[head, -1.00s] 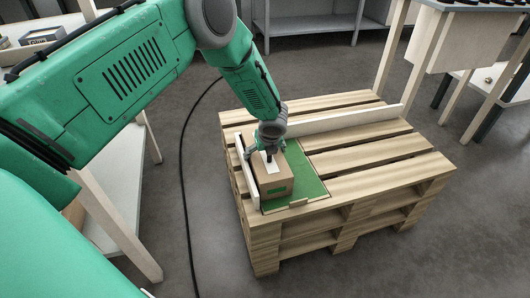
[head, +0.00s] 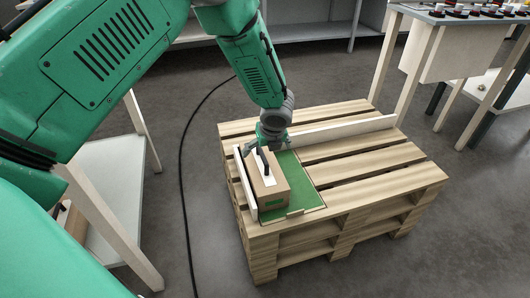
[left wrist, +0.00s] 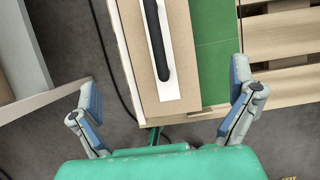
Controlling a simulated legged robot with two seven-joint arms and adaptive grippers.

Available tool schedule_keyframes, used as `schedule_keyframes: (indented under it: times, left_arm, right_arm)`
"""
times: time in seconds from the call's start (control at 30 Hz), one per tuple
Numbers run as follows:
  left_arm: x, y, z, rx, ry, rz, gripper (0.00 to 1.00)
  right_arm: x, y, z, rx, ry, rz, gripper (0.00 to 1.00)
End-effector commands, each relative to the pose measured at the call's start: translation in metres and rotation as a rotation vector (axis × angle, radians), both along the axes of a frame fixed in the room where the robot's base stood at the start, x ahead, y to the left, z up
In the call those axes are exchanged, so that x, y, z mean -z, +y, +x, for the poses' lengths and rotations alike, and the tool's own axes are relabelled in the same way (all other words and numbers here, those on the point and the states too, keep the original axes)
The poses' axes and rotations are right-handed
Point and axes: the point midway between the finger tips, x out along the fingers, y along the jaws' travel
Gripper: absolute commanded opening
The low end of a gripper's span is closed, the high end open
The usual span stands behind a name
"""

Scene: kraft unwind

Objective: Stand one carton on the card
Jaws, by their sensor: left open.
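A brown carton (head: 272,199), with a white strip and a black handle (head: 262,162) on top, stands on the green card (head: 307,182) at the left end of the pallet. It is close beside the low left rail; I cannot tell if they touch. My left gripper (head: 267,148) is open just above the carton's far end. In the left wrist view the carton (left wrist: 133,60) lies between and beyond the spread fingers (left wrist: 163,85), with card (left wrist: 214,60) bare to its right. My right gripper is not in view.
The wooden pallet stack (head: 365,175) has a pale left rail (head: 246,183) and a back rail (head: 345,129). Its right slats are clear. A black cable (head: 182,180) runs along the floor at left. A bench (head: 410,60) stands at back right.

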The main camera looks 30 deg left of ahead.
Motion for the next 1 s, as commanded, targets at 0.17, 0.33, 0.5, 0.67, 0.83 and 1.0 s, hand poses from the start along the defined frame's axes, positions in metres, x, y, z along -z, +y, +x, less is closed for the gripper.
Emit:
schedule_keyframes:
  times: [0.17, 0.33, 0.5, 0.67, 0.83, 1.0]
  left_arm:
    - [-0.012, -0.003, -0.004, 0.000, 0.001, 0.000, 1.00]
    - [-0.007, -0.007, -0.009, -0.015, 0.007, -0.016, 1.00]
    - [0.040, -0.040, -0.075, -0.251, 0.076, -0.209, 1.00]
    - [0.095, -0.092, -0.207, -0.914, 0.164, -0.481, 1.00]
    - [0.108, -0.095, -0.311, -1.692, 0.050, -0.544, 1.00]
    - [0.100, -0.069, -0.359, -2.092, -0.160, -0.509, 1.00]
  right_arm:
    - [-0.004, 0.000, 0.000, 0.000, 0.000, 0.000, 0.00]
    - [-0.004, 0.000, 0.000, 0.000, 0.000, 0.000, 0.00]
    - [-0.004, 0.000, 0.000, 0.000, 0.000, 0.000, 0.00]
    - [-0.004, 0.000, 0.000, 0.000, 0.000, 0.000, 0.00]
    - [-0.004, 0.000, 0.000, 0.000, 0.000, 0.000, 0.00]
    - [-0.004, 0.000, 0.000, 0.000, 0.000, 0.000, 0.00]
